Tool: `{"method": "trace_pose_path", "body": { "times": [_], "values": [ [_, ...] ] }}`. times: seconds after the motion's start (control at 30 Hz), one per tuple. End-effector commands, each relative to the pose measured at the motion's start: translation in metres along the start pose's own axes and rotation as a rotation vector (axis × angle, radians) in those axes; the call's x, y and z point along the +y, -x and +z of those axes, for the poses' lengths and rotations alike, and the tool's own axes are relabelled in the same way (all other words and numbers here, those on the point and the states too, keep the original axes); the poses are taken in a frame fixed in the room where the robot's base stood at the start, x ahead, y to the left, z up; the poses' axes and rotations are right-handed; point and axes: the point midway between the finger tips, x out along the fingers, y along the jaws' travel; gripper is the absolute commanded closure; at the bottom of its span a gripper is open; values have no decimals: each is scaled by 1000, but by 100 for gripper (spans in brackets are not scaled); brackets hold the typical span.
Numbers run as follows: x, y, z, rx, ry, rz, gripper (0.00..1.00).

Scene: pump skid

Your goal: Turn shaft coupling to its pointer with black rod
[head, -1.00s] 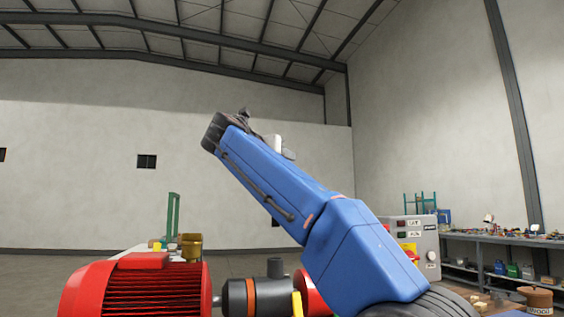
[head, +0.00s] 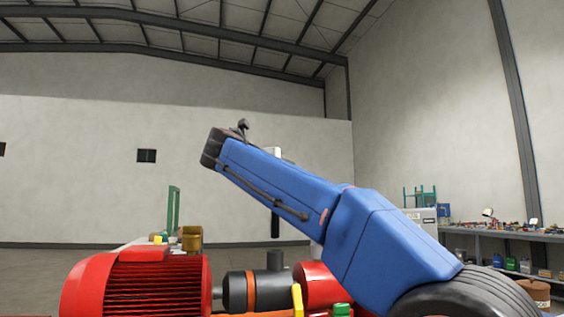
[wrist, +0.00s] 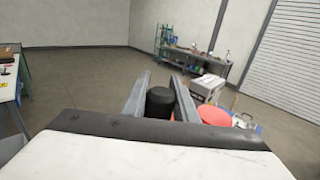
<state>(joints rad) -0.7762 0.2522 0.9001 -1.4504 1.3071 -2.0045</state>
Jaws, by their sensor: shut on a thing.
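The shaft coupling (head: 236,293) is a dark grey cylinder with an orange band, right of the red motor. A dark upright stub (head: 275,261) stands above it. A yellow piece (head: 298,299), perhaps the pointer, rises at its right; I cannot tell how they line up. The black rod (head: 275,223) hangs upright below my blue arm, above the stub and apart from it in the picture. My gripper (wrist: 162,80) is shut on the rod, whose dark round end (wrist: 160,103) shows between the grey fingers. In the head view the fingers are hidden behind the arm.
The red motor (head: 140,285) stands at the left and a red pump body (head: 318,285) right of the coupling. A brass-coloured cup (head: 192,239) stands behind the motor. A cluttered workbench (head: 500,236) runs along the right wall.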

Motion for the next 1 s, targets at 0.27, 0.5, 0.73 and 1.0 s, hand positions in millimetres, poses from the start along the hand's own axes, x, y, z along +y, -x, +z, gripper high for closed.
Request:
{"method": "trace_pose_path", "body": {
  "times": [0.27,0.5,0.73,1.0],
  "values": [
    [-1,0,-14,0,0,0,100],
    [0,0,-28,-1,1,0,100],
    [-1,0,-40,-1,1,0,100],
    [0,0,-55,0,0,1,100]
  ]
}}
